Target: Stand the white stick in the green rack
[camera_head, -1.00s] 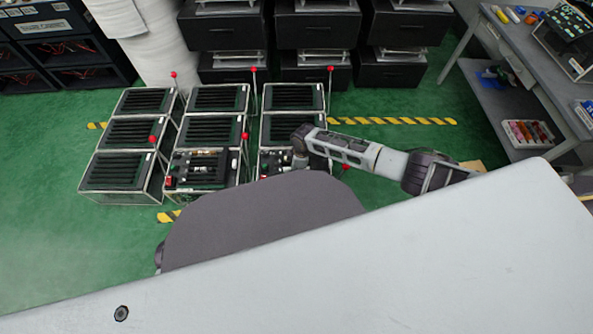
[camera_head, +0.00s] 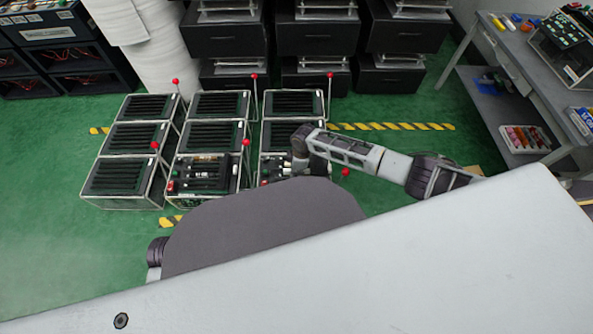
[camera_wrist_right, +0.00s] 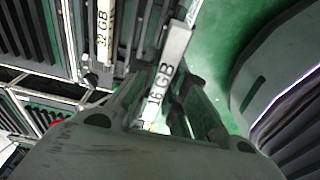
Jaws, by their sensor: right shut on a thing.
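A white stick marked 16 GB (camera_wrist_right: 170,68) is between the fingers of my right gripper (camera_wrist_right: 165,92) in the right wrist view. The gripper is shut on it, and the stick stands tilted in the picture. In the head view my right arm reaches down to the front right unit, and the fingertips and stick are hidden. A second pale stick, marked 32 GB (camera_wrist_right: 104,32), shows left of the held one, apart from it. I cannot tell which part is the green rack; dark slotted surfaces (camera_wrist_right: 30,32) lie at the upper left. My left gripper is not in view.
Framed units with dark slots (camera_head: 138,136) stand in rows on the green floor. Thin levers with red knobs (camera_head: 253,76) rise beside them. Black boxes (camera_head: 318,32) stand behind. A grey workbench (camera_head: 513,62) is at the right. Floor at the left is clear.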

